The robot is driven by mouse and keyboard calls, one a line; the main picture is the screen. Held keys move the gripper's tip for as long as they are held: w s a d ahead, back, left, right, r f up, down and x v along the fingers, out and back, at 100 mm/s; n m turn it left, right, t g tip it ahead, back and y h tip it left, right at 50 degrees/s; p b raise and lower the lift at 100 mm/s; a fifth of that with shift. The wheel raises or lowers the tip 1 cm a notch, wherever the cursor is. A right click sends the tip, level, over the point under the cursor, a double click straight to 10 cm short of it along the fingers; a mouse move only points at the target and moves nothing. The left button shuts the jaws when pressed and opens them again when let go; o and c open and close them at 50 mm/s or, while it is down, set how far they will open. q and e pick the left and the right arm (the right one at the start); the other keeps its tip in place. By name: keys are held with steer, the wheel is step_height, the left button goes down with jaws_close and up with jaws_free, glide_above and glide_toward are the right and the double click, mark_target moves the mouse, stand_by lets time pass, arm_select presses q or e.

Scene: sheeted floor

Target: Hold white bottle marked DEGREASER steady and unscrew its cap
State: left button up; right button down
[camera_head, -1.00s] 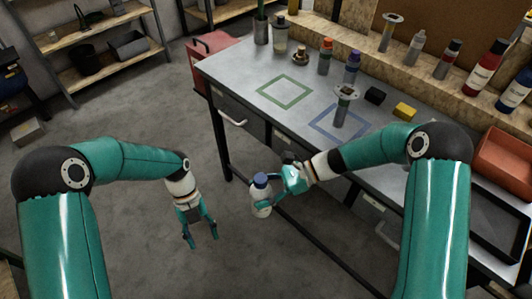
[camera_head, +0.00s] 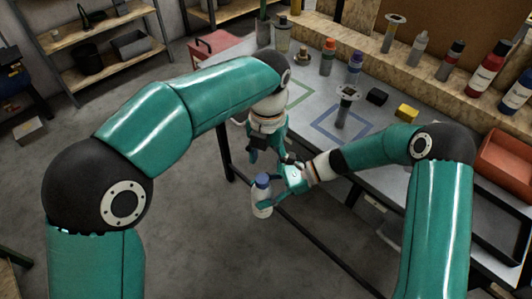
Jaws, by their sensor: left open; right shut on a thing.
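The white bottle (camera_head: 262,206) has a dark blue cap (camera_head: 262,180) and stands upright in the air in front of the workbench. Its marking is too small to read. My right gripper (camera_head: 266,202) is shut around the bottle's body from the right. The cap is on the bottle. My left gripper (camera_head: 258,158) is open and empty. It points down just above and behind the cap in the picture, and I see no contact with the cap. Part of its fingers is hard to make out against the dark background.
The grey workbench (camera_head: 385,142) carries a green square, a blue square (camera_head: 340,122), a dark block (camera_head: 377,96), a yellow block (camera_head: 407,113) and several bottles. An orange bin (camera_head: 505,160) and black tray stand at right. Floor is clear below the bottle.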

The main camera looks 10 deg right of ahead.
mark_target(268, 178)
arm_select(q)
step_height(268, 178, down, 7)
steer(key=shift+f, duration=0.1)
stand_by(0.3)
steer(key=shift+s+d, duration=0.1)
steer(key=shift+s, duration=0.05)
jaws_close()
